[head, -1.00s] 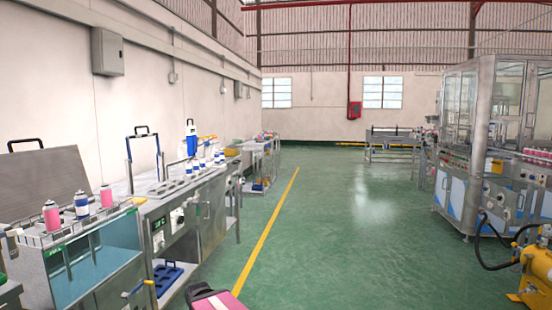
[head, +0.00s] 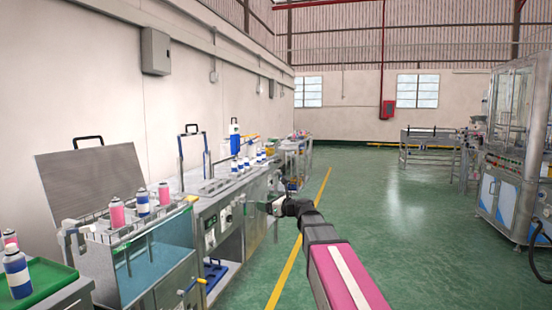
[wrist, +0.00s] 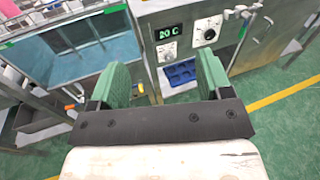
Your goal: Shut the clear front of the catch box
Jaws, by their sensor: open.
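I cannot make out a catch box with a clear front for certain in either view. My gripper (wrist: 163,72) is open and empty in the wrist view, its two green fingers spread wide. It hangs in front of a steel bench (wrist: 150,18) with a green temperature display and dials. In the head view my gripper (head: 277,207) is small at the end of my pink-and-white arm, beside the bench front. Nothing is between the fingers; they appear apart from the bench.
A water tank (head: 160,262) with a clear front and raised lid (head: 95,185) stands left, cans along its top. A green tray (head: 50,272) with a can is at lower left. A blue tray (head: 214,272) sits low under the bench. Green floor is open to the right.

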